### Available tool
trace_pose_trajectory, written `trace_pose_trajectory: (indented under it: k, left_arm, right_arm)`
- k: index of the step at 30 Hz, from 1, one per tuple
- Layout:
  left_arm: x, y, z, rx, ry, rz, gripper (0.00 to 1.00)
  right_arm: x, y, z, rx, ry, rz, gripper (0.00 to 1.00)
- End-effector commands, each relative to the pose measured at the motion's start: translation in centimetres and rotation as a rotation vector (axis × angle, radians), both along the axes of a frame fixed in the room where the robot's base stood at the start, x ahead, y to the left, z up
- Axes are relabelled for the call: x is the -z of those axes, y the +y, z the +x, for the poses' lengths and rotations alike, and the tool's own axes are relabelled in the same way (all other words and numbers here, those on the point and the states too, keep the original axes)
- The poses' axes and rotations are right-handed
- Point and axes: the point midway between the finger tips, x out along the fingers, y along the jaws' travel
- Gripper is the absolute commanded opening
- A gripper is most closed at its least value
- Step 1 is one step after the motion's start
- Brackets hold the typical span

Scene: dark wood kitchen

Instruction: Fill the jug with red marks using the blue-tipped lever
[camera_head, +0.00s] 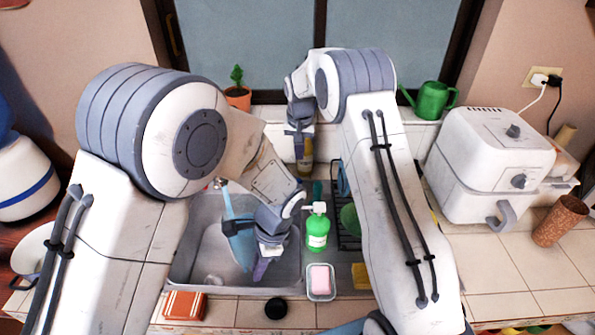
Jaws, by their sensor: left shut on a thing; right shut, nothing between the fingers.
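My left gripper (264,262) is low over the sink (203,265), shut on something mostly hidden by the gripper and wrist. A pale blue shape (240,245) shows just left of its fingers, probably the jug; no red marks can be made out. A narrow blue streak (228,203), which looks like running water, comes down to it from a small spout (219,184) partly hidden by my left arm. My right gripper (301,147) is shut and empty at the back of the sink, by the window ledge. The blue-tipped lever cannot be made out.
A green soap bottle (317,232) and a pink soap in a dish (320,281) stand right of the sink. A yellowish bottle (305,166) is below my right gripper. A white air fryer (490,160) stands right.

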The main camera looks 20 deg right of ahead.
Motion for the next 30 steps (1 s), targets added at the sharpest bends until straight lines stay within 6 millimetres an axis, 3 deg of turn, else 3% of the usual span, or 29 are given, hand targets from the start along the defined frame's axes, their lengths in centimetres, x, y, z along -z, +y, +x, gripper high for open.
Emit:
trace_pose_trajectory:
  k: [9, 19, 23, 30]
  left_arm:
    - [-0.1, -0.1, 0.1, 0.000, -0.003, -0.002, 0.00]
    - [-0.1, -0.1, 0.1, 0.000, -0.003, -0.002, 0.00]
    - [-0.1, -0.1, 0.1, 0.000, -0.003, -0.002, 0.00]
    - [-0.1, -0.1, 0.1, 0.000, -0.003, -0.002, 0.00]
  right_arm:
    - [0.0, -0.5, 1.8, 0.482, -0.033, -0.097, 0.00]
    - [0.1, -1.0, 2.5, 0.694, -0.086, -0.138, 0.00]
    - [1.4, -1.4, 2.7, 0.700, -0.087, -0.139, 0.00]
    - [6.2, -2.9, 3.3, 0.699, -0.085, -0.138, 0.00]
